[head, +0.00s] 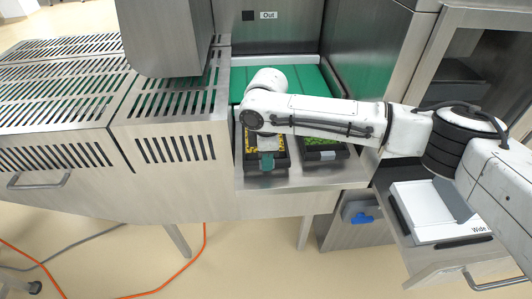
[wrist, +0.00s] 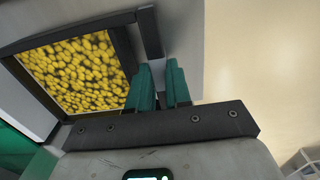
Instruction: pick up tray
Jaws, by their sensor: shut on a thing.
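A black tray (head: 252,168) with yellow pieces in it sits at the front edge of the steel outfeed table, under my arm's end. In the wrist view the same tray's dark rim (wrist: 122,45) shows at upper left, tilted in the picture. My gripper (head: 267,160), with teal fingers, is at the tray's front side. In the wrist view its fingers (wrist: 162,72) are close together at the tray's edge, shut on that edge. The exact contact between fingers and rim is partly hidden. My arm covers the tray's back part in the head view.
A second black tray (head: 323,155) with green contents stands close on the right. A green conveyor belt (head: 307,81) lies behind. A steel hood (head: 170,38) and slotted covers (head: 60,100) are at left. An open drawer (head: 430,214) with white boxes is at lower right.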

